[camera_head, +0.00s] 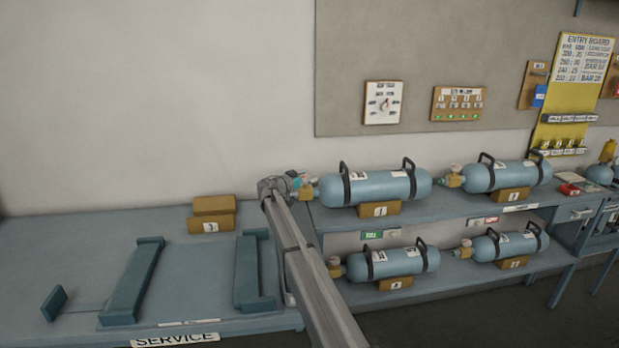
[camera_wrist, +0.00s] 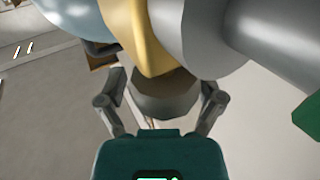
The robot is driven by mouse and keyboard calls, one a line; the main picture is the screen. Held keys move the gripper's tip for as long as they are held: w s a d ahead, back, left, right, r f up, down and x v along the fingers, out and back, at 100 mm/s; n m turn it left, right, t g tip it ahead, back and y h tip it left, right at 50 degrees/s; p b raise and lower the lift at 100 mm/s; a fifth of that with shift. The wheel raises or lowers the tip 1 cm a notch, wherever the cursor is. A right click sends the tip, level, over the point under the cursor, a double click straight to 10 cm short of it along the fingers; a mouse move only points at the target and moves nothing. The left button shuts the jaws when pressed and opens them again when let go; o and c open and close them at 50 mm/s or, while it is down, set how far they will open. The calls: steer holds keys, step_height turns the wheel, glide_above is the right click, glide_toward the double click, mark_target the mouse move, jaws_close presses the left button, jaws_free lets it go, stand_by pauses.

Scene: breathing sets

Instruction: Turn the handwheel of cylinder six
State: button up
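Four blue cylinders with black handles and brass valves lie on a two-level rack. The upper left cylinder (camera_head: 385,188) has its valve (camera_head: 306,193) at its left end, beside my gripper (camera_head: 299,182). Its number tag is too small to read surely. In the wrist view a grey round handwheel (camera_wrist: 165,98) sits between the fingers of my gripper (camera_wrist: 162,95), below a brass valve body (camera_wrist: 146,45). The fingers are spread on either side of it; firm contact is not clear. The lower left cylinder (camera_head: 400,263) has a tag I cannot read.
A service bench (camera_head: 70,260) with teal cradle bars (camera_head: 135,280) and brown blocks (camera_head: 212,222) stands left. The upper right cylinder (camera_head: 507,176) and lower right cylinder (camera_head: 510,245) share the rack.

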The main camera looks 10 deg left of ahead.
steer(key=v, duration=1.1)
steer(key=s+d+f+n+g+y, duration=0.1)
steer(key=s+d+f+g, duration=0.25)
steer(key=s+d, duration=0.5)
steer(key=s+d+f+n+g+y, duration=0.15)
steer(key=s+d+f, duration=0.3)
steer(key=d, duration=0.65)
steer(key=s+d+f+n+g+y, duration=0.1)
steer(key=s+d+f+g, duration=0.25)
steer(key=s+d, duration=0.5)
steer(key=s+d+f+n+g+y, duration=0.1)
steer(key=s+d+f+y, duration=0.1)
steer(key=s, duration=0.7)
steer(key=s+d+f+n+g+y, duration=0.2)
steer(key=s+d+y, duration=0.2)
steer(key=s, duration=0.5)
steer(key=s+d+f+n+g+y, duration=0.1)
steer(key=s+d+f+n+y, duration=0.1)
steer(key=s, duration=0.7)
steer(key=shift+s+d+f+y, duration=0.2)
steer(key=shift+d+f+y, duration=0.35)
steer(key=shift+d, duration=0.55)
steer(key=shift+g, duration=0.25)
